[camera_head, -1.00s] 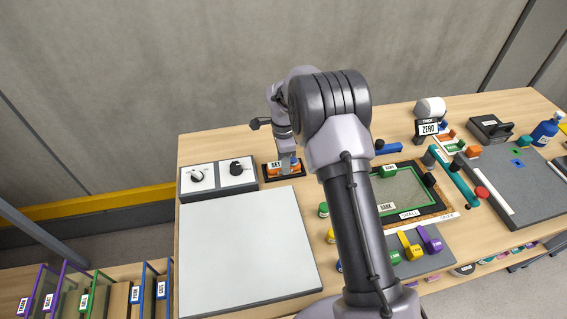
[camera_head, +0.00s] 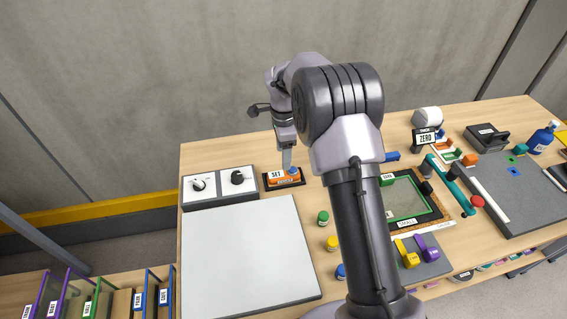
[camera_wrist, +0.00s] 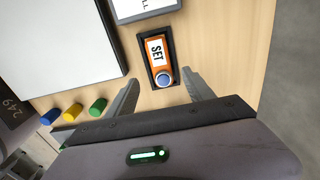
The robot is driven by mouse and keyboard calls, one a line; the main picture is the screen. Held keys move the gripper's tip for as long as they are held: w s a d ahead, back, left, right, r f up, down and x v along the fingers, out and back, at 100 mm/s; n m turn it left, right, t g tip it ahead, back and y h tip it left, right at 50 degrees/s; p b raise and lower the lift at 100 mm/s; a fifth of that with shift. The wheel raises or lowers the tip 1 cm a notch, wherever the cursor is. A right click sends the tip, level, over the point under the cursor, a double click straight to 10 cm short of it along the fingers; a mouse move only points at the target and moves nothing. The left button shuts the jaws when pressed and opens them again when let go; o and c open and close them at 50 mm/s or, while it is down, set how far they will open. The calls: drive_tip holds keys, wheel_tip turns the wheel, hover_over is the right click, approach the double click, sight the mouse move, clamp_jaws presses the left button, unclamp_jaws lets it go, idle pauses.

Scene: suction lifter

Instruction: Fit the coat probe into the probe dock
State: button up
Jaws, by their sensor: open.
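An orange block (camera_head: 283,181) with a white SET label lies in a black-framed base (camera_head: 300,183) at the back of the table, and it also shows in the wrist view (camera_wrist: 157,47). A round blue-topped part (camera_wrist: 164,78) stands at its near end. I take this blue part as the coat probe and the orange block as the probe dock, but no readable label confirms it. My gripper (camera_wrist: 160,79) is open and empty, its fingers on either side of the blue part in the wrist view. In the head view my gripper (camera_head: 287,163) is above the block.
A two-knob panel (camera_head: 219,187) stands left of the block, behind a large white board (camera_head: 250,252). Green (camera_head: 323,217), yellow (camera_head: 332,243) and blue jars stand right of the board. A ZERO sign (camera_head: 425,138) and a framed green tray stand farther right.

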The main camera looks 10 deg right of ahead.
drive_tip(key=s+a+r+n+t+y, duration=0.1)
drive_tip(key=s+r+n, duration=0.2)
drive_tip(key=s+r, duration=0.6)
drive_tip(key=s+a+r+n+t, duration=0.1)
drive_tip(key=s+r+n+t, duration=0.15)
drive_tip(key=s+r, duration=0.7)
drive_tip(key=s+a+r+n+t, duration=0.1)
drive_tip(key=s+n, duration=0.3)
drive_tip(key=s, duration=0.4)
drive_tip(key=s+a+r+n+t+y, duration=0.1)
drive_tip(key=s+r+n, duration=0.1)
drive_tip(key=s+n, duration=0.2)
drive_tip(key=s, duration=0.3)
drive_tip(key=shift+s+r, duration=0.35)
drive_tip(key=shift+s, duration=0.05)
